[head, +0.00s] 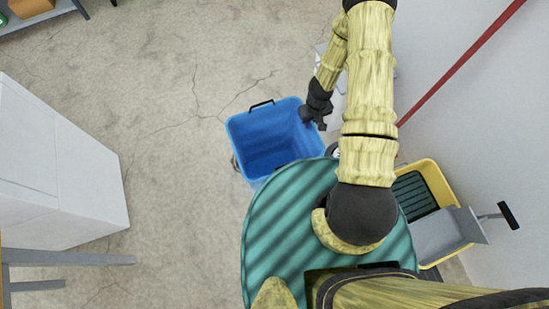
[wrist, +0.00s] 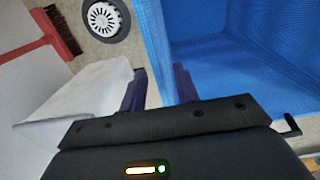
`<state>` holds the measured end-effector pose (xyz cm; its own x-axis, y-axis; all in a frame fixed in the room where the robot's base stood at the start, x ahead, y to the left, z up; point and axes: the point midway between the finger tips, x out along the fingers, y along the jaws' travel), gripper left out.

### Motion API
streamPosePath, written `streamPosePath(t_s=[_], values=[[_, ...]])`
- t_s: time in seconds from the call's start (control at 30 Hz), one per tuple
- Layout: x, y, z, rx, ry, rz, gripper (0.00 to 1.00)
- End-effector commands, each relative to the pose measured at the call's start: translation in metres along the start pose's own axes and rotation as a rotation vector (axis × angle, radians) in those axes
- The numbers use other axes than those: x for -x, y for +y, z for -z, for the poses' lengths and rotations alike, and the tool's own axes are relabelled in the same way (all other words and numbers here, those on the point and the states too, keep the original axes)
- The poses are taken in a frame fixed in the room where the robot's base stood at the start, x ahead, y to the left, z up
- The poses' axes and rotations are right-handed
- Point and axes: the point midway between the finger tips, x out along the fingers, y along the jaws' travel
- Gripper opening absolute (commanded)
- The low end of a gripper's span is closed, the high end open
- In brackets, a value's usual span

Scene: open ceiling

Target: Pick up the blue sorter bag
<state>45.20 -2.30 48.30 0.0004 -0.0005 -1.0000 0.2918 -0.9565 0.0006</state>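The blue sorter bag (head: 268,140) stands on the floor in the middle of the head view, open at the top, with a black handle at its far rim. My gripper (head: 308,119) is at the bag's right rim. In the wrist view the blue bag (wrist: 238,45) fills the right side. My gripper (wrist: 160,88) shows two dark fingers spread apart there. The bag's near wall edge appears between them, with the right finger over the blue inside and the left finger outside. I cannot tell whether either finger touches the wall.
A yellow mop bucket (head: 437,180) stands to the right by the wall, under a red pole (head: 462,66). A white cabinet (head: 60,160) stands at left. The floor left of the bag is clear.

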Motion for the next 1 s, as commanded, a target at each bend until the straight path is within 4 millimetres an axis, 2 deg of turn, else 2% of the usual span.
streamPosePath(t_s=[0.1,0.23,0.8,0.97,1.0], values=[[-0.023,-0.001,-0.003,-0.005,-0.002,0.004,0.31],[-0.037,-0.001,-0.002,-0.002,-0.001,0.002,0.31],[-0.038,-0.001,-0.001,0.0,0.0,0.0,0.31],[-0.038,-0.001,-0.001,0.0,0.0,0.0,0.02],[-0.038,-0.001,-0.001,0.0,0.0,0.0,0.0]])
